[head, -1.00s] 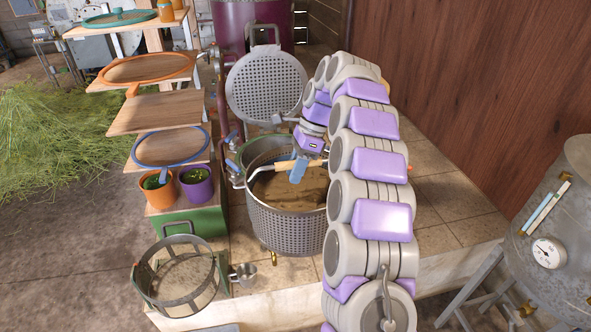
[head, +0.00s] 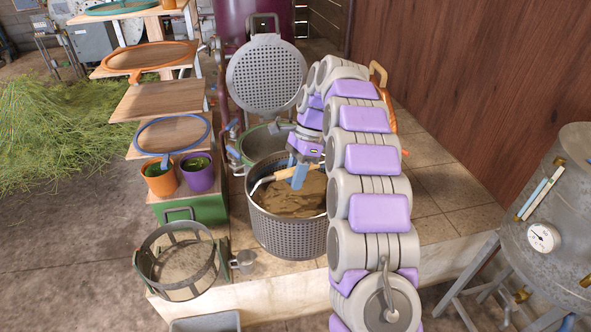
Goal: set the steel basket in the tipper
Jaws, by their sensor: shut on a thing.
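The steel basket (head: 290,230) is a perforated round pail, filled with brown matter, near the middle of the head view. My gripper (head: 298,180) has blue fingers shut on the wooden grip of its bail handle (head: 275,176). The basket hangs upright below the gripper, in front of the green-rimmed pot; I cannot tell how high it is above the tiled bench. The tipper (head: 152,278), as I take it, is an open round metal cradle with an upright loop handle, left of the basket on the bench's front corner. It looks empty, and the basket is apart from it.
A green-rimmed pot (head: 247,150) with a raised perforated lid (head: 268,75) stands behind the basket. A small metal cup (head: 244,262) is right of the tipper. Orange (head: 158,183) and purple (head: 198,178) plant pots stand behind it. A grey bin (head: 205,323) is at the bottom edge.

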